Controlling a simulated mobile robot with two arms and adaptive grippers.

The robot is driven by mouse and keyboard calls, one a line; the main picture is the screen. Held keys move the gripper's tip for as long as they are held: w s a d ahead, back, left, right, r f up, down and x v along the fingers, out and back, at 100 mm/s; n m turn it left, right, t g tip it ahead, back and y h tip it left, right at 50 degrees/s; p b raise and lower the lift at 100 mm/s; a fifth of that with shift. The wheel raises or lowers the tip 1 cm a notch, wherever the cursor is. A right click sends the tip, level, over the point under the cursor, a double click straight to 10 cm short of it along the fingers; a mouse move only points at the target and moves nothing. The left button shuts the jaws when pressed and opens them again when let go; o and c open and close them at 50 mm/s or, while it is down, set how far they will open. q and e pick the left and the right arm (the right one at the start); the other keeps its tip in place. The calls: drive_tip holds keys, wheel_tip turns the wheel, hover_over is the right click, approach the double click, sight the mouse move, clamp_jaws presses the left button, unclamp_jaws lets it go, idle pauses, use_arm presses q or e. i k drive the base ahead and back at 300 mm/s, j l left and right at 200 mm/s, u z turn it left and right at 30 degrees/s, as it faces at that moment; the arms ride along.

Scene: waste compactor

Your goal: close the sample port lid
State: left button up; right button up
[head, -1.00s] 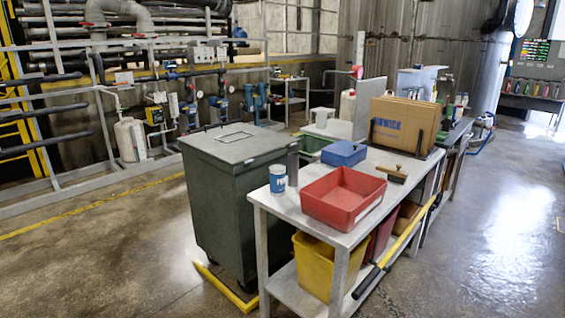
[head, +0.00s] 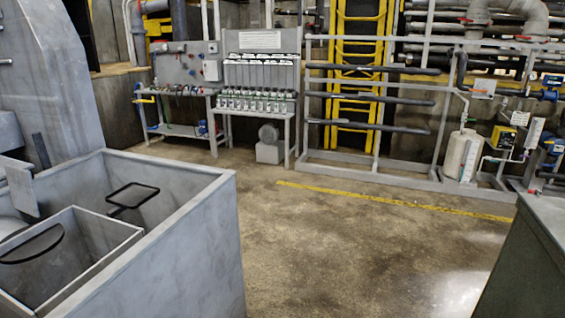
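I cannot make out a sample port lid for certain in the head view. A small grey plate (head: 21,188) stands tilted at the far left edge, beside the large grey machine body (head: 45,75); I cannot tell whether it is a lid. Neither of my grippers shows in this view.
A grey open-topped bin (head: 200,225) fills the lower left, with black loop handles (head: 132,196) inside. A dark green container (head: 525,262) stands at the lower right. Open concrete floor (head: 335,250) lies between them. A bench (head: 258,112) with bottles, pipe racks and a white tank (head: 461,157) stand behind.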

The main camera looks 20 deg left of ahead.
sight(20, 181)
drive_tip(key=i+u, duration=0.25)
drive_tip(key=u, duration=0.2)
drive_tip(key=i+l+u, duration=0.2)
drive_tip(key=u, duration=0.2)
drive_tip(key=i+l+u, duration=0.2)
drive_tip(key=u, duration=0.25)
drive_tip(key=i+l+u, duration=0.2)
drive_tip(key=u, duration=0.25)
drive_tip(key=i+l+u, duration=0.1)
drive_tip(key=l+u, duration=0.75)
drive_tip(key=i+l+u, duration=0.15)
drive_tip(key=l+u, duration=0.3)
drive_tip(key=l, duration=0.25)
drive_tip(key=l+u, duration=0.45)
drive_tip(key=l, duration=0.2)
